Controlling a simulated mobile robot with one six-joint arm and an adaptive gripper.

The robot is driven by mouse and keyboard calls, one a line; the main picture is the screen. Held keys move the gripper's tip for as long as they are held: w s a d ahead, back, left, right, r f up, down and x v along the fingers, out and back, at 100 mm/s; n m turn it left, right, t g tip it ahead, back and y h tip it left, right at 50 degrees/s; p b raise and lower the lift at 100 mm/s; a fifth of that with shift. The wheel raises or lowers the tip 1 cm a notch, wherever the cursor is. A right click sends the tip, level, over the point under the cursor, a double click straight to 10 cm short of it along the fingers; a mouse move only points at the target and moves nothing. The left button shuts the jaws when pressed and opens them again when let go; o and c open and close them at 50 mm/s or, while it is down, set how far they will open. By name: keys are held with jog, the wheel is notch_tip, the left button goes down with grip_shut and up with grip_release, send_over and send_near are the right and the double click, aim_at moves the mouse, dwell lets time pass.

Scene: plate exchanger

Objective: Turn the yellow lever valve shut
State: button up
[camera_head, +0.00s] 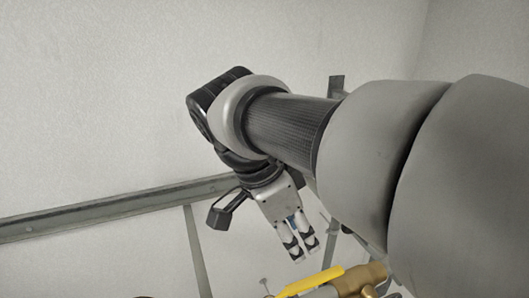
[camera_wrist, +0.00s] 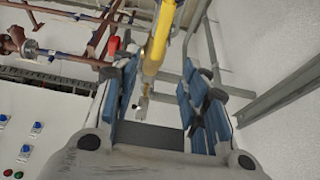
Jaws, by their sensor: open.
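The yellow lever (camera_head: 312,282) shows at the bottom edge of the head view, slanting up to the right. It is attached at a brass valve body (camera_head: 362,280), which is partly cut off and partly behind my arm. My gripper (camera_head: 306,256) points down, just above the lever in that picture. In the wrist view, the lever (camera_wrist: 160,45) runs from the top edge down into the gap between the open fingers of my gripper (camera_wrist: 160,75). The blue-padded fingers stand either side of it in the picture. I see no clear contact, and the depth between them is hard to tell.
A grey metal rail (camera_head: 110,208) runs along the pale wall behind my gripper. In the wrist view, a white panel (camera_wrist: 50,125) with coloured buttons is at the lower left. Reddish pipes (camera_wrist: 75,52) and a small red handle (camera_wrist: 113,44) are at the upper left.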

aim_at(317, 277)
jog(key=x, duration=1.5)
jog(key=shift+w+d+f, duration=0.1)
jog(key=shift+f, duration=0.3)
jog(key=shift+c, duration=0.6)
grip_shut()
